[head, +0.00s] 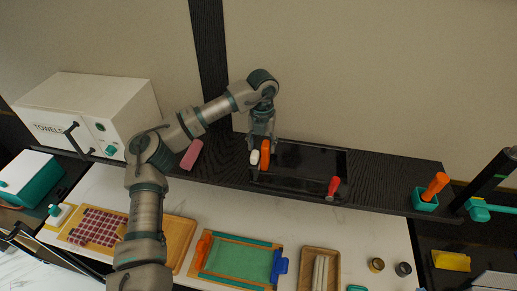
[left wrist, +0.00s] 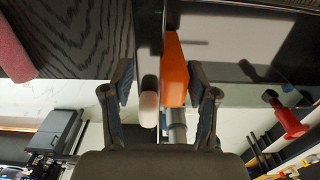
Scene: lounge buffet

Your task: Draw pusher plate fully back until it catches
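A black recessed tray (head: 315,160) is set in the dark wood shelf. At its left end stand an orange upright piece (head: 265,155) and a white rounded knob (head: 254,157), side by side. I cannot tell for sure which part is the pusher plate. A red handle (head: 333,186) sits at the tray's front right. My left gripper (head: 262,138) is over the tray's left end. In the left wrist view its fingers (left wrist: 159,105) are spread, with the white knob (left wrist: 149,104) and orange piece (left wrist: 175,72) between them; I see no clear grip. My right gripper is not in view.
A pink block (head: 191,154) lies on the shelf left of the tray. A white towel box (head: 88,112) is farther left. A teal cup with an orange handle (head: 435,185) stands at the right. Boards and trays fill the marble counter (head: 350,225) below.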

